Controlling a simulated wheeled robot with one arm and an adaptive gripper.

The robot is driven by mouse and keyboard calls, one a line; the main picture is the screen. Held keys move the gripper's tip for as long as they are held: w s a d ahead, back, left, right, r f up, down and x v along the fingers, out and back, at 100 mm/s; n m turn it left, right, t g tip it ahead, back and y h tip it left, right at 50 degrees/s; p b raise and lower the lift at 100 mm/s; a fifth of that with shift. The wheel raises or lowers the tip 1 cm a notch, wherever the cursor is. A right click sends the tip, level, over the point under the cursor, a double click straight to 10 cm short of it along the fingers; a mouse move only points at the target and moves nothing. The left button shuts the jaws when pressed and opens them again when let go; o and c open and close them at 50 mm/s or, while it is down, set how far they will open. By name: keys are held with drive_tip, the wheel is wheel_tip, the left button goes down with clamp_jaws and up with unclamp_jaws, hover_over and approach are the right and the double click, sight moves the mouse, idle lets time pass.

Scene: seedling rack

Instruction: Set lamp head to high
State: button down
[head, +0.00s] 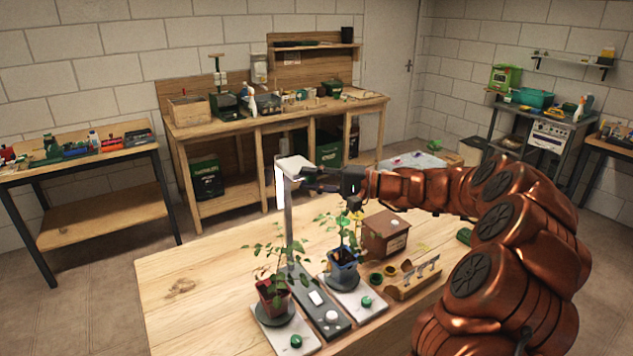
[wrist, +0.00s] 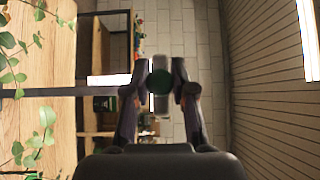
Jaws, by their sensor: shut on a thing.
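The lamp head (head: 294,164) is a white block at the top of a thin grey post (head: 289,215), with a bright lit face on its left. The post rises from a dark grey base (head: 322,303) between two potted seedlings. My gripper (head: 312,178) reaches in from the right at the height of the head and is shut on it. The fingers hide part of the head.
A red pot (head: 274,298) and a blue pot (head: 343,272) with leafy seedlings stand close on both sides of the post. A wooden box (head: 386,235) and a wooden rack (head: 415,278) are to the right. The table's left part is clear.

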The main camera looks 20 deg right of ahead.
drive_tip(key=shift+r, duration=0.35)
drive_tip(key=c, duration=1.3)
unclamp_jaws()
drive_tip(key=o, duration=0.4)
drive_tip(key=shift+f, duration=0.15)
drive_tip(key=shift+c, duration=0.2)
drive_tip(key=shift+d, duration=0.1)
drive_tip(key=v, duration=1.2)
